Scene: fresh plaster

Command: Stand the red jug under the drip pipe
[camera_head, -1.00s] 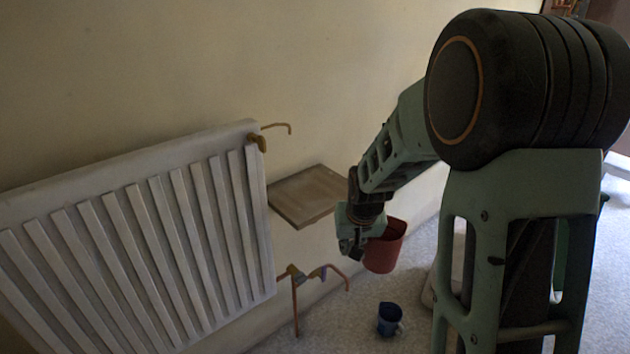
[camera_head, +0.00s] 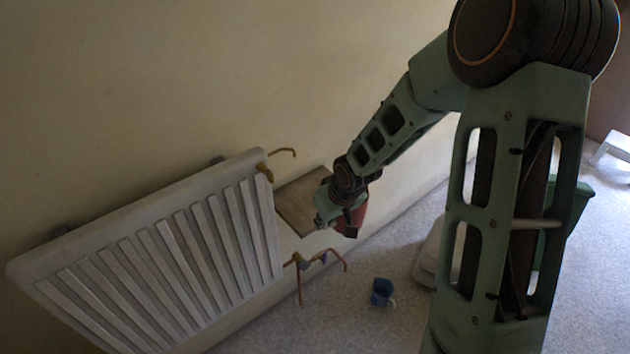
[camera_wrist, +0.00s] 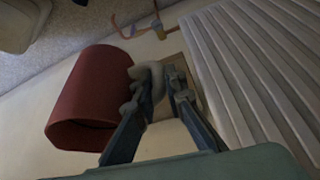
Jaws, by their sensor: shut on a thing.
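The red jug (camera_head: 361,213) is held off the floor at the right edge of the wall shelf (camera_head: 293,206), partly hidden behind my gripper (camera_head: 340,226). In the wrist view the jug (camera_wrist: 88,98) hangs left of my gripper (camera_wrist: 160,92), whose fingers are shut on its handle. A second bent copper pipe (camera_head: 325,257) is at the bottom corner, above the floor. I cannot tell from which pipe water drips.
A white radiator (camera_head: 165,255) fills the left, its edge close to the shelf. A blue mug (camera_head: 381,293) stands on the floor near the lower pipe. A green bin (camera_head: 577,205) and a pale stool (camera_head: 612,150) are at the right. The visible shelf top is bare.

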